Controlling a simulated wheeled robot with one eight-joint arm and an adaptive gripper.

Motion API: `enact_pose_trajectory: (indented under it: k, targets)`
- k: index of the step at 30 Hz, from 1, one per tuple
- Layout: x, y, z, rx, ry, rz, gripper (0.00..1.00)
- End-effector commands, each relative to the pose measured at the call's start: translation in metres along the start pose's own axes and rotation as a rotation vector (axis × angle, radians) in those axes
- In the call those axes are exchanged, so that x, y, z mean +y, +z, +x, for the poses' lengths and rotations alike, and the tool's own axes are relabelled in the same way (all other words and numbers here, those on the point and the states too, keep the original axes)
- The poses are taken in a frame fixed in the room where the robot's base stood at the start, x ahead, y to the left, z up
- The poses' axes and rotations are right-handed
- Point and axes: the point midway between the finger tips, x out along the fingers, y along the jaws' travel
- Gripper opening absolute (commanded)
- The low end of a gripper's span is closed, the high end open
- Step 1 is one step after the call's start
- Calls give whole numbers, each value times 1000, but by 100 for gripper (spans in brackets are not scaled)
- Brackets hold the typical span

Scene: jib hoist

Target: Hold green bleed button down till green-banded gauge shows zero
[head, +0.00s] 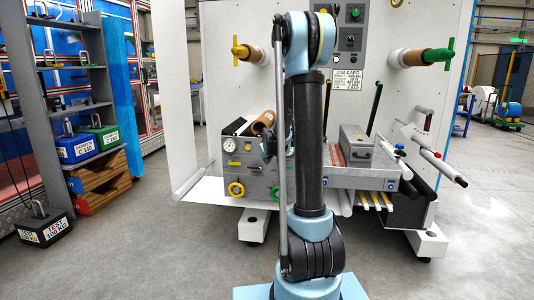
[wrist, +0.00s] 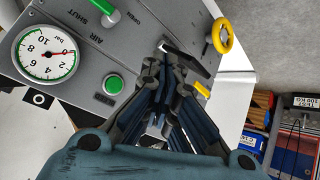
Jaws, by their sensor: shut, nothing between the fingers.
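In the wrist view the green bleed button (wrist: 114,84) sits on the grey control panel, in a pale surround. The gauge (wrist: 45,53) to its left has a white dial with a green rim band and a "bar" mark. Its red needle points to the right side of the picture; I cannot read its value for certain. My gripper (wrist: 163,68) is shut and empty. Its fingertips are over the panel to the right of the button, apart from it in the picture.
A green air lever (wrist: 103,12) lies above the button, marked SHUT and OPEN. A yellow handwheel (wrist: 222,35) stands out at the right, with a dark bar (wrist: 186,57) beside the fingertips. A shelf rack (head: 85,105) stands at the left in the head view; open floor lies between.

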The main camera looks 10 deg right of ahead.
Motion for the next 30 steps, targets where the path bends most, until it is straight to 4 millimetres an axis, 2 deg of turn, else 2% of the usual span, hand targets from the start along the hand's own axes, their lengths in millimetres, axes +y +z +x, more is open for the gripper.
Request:
enact_pose_trajectory:
  k: [11,30]
  targets:
    - [8,-6,8,-1,2,2,0]
    - [43,-40,56,-1,2,1,0]
